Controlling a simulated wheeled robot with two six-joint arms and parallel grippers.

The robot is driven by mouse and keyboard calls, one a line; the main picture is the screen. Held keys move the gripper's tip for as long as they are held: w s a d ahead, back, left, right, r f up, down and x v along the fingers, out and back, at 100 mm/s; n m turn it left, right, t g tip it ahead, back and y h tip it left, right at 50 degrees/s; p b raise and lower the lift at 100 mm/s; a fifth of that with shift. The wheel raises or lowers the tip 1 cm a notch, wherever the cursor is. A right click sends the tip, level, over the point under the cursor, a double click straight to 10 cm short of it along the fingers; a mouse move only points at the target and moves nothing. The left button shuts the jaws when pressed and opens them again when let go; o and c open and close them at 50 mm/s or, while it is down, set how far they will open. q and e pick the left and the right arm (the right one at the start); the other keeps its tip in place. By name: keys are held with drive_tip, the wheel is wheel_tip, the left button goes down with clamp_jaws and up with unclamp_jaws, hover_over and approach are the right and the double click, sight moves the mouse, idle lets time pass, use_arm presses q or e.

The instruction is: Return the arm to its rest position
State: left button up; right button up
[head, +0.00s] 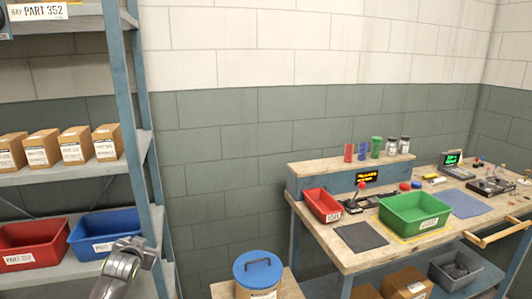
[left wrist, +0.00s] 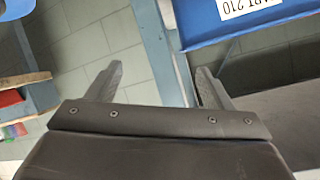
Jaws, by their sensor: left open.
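My left arm (head: 122,268) comes in at the bottom left of the head view, in front of the rack's lower shelf. Its gripper fingers cannot be made out there. In the left wrist view my left gripper (left wrist: 158,72) has its two fingers wide apart with nothing between them. Beyond the fingers are a blue-grey rack post and a grey block wall. My right gripper and right arm are not in view.
A rack (head: 120,75) at left holds several cartons, a red bin (head: 28,240) and a blue bin (head: 105,230), close to my left arm. A blue-lidded container (head: 258,270) stands at the bottom centre. A workbench (head: 345,262) with a green tray (head: 414,213) is at right.

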use_arm(q)
drive_tip(key=w+d+r+m+t+h, duration=0.2)
drive_tip(key=d+r+t+h, duration=0.15)
drive_tip(key=r+t, duration=0.55)
drive_tip(key=s+a+f+n+g+y, duration=0.1)
drive_tip(key=s+f+g, duration=0.3)
drive_tip(key=f, duration=0.8)
drive_tip(key=s+a+f+n+g+y, duration=0.1)
drive_tip(key=s+a+f+g, duration=0.2)
drive_tip(key=f, duration=0.9)
drive_tip(key=s+d+f+n+g, duration=0.1)
drive_tip(key=s+f+g, duration=0.4)
drive_tip(key=s+f, duration=1.35)
drive_tip(key=s+d+f+g, duration=0.2)
drive_tip(key=s+f, duration=0.4)
drive_tip(key=s, duration=0.8)
drive_tip(key=s+d+f+n+g, duration=0.1)
drive_tip(key=s+f+g, duration=0.2)
drive_tip(key=s+f, duration=0.4)
drive_tip(key=s+d+f+g, duration=0.2)
drive_tip(key=s+f, duration=0.5)
drive_tip(key=s, duration=1.4)
drive_tip(key=shift+d+n+g, duration=0.3)
drive_tip(key=shift+n+g, duration=0.1)
drive_tip(key=shift+g, duration=0.4)
